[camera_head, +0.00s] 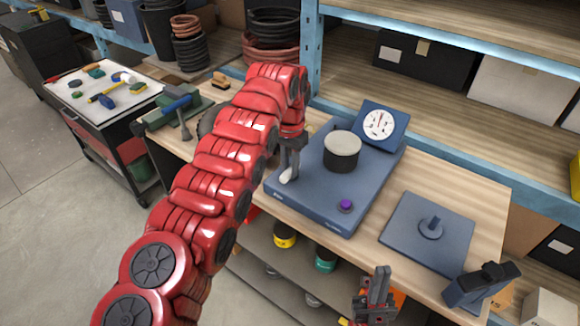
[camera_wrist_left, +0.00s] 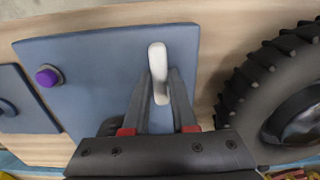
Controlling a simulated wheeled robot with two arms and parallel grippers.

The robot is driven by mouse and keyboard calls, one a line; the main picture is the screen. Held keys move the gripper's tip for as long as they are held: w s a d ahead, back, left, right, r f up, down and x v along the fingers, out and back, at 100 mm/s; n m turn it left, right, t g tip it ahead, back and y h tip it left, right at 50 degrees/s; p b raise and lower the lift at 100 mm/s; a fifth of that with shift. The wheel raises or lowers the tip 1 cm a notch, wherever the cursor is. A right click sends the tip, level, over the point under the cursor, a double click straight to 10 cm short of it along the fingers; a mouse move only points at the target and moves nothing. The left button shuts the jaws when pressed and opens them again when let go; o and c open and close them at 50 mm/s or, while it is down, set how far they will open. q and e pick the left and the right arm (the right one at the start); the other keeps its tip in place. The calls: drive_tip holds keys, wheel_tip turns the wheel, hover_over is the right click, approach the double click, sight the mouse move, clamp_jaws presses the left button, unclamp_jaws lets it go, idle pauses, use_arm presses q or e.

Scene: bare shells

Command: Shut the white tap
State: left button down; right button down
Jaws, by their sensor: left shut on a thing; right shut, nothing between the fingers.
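The white tap (camera_head: 287,176) is a small white lever at the left front part of a blue-grey base plate (camera_head: 330,216). My left gripper (camera_head: 290,165) reaches down over the plate and is shut on the tap. In the left wrist view the white lever (camera_wrist_left: 158,62) stands between the two fingers of my left gripper (camera_wrist_left: 160,90), its rounded end pointing away from the wrist. The tap's mount is hidden. My right gripper (camera_head: 378,280) is shut and empty, low in front of the bench.
On the plate stand a dark cylinder with a pale top (camera_head: 342,150), a dial gauge (camera_head: 380,124) and a purple knob (camera_head: 345,206). A square plate with a peg (camera_head: 428,230) lies to the right. A vise (camera_head: 180,108) and a black tyre (camera_wrist_left: 275,85) are to the left of the plate.

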sight(290, 168)
use_arm(q)
drive_tip(key=shift+m, duration=0.3)
drive_tip(key=c, duration=0.7)
unclamp_jaws()
drive_tip(key=shift+r, duration=0.55)
wheel_tip(290, 168, up, 3)
drive_tip(key=shift+d+f+p, duration=0.1)
drive_tip(key=shift+f+p, duration=0.05)
drive_tip(key=shift+p, duration=0.2)
wheel_tip(290, 168, up, 14)
drive_tip(key=p, duration=1.3)
drive_tip(key=shift+f, duration=0.15)
